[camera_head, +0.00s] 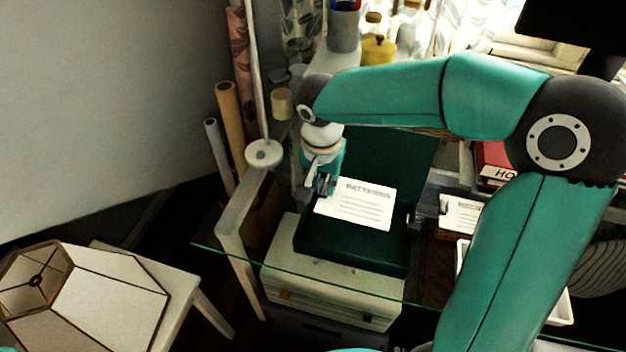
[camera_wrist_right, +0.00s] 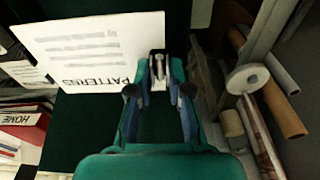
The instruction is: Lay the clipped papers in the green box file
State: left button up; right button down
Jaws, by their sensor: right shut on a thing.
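The clipped papers (camera_head: 362,208), a white sheet headed PATTERNS, are above the open green box file (camera_head: 340,246), whose lid stands raised behind. I cannot tell whether they touch its floor. My right gripper (camera_head: 326,186) is at the sheet's upper left edge, shut on the clipped papers at their clip. In the right wrist view my gripper (camera_wrist_right: 160,92) closes at the metal clip (camera_wrist_right: 158,66), and the papers (camera_wrist_right: 95,50) extend to the left over dark green. My left gripper does not show.
Other papers (camera_head: 460,214) and a red HOME box (camera_head: 492,165) are at right. Rolls (camera_head: 230,115) and a pale post (camera_head: 263,154) stand left; a lampshade (camera_head: 85,295) is at lower left.

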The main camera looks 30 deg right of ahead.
jog(key=shift+w+a, duration=0.1)
jog(key=shift+a, duration=0.15)
jog(key=shift+w+a, duration=0.15)
jog(key=shift+w+a+f, duration=0.1)
jog(key=shift+a+f, duration=0.05)
jog(key=shift+f, duration=2.65)
notch_tip(320, 180, down, 4)
jog(key=b, duration=0.5)
jog(key=c, duration=1)
grip_release()
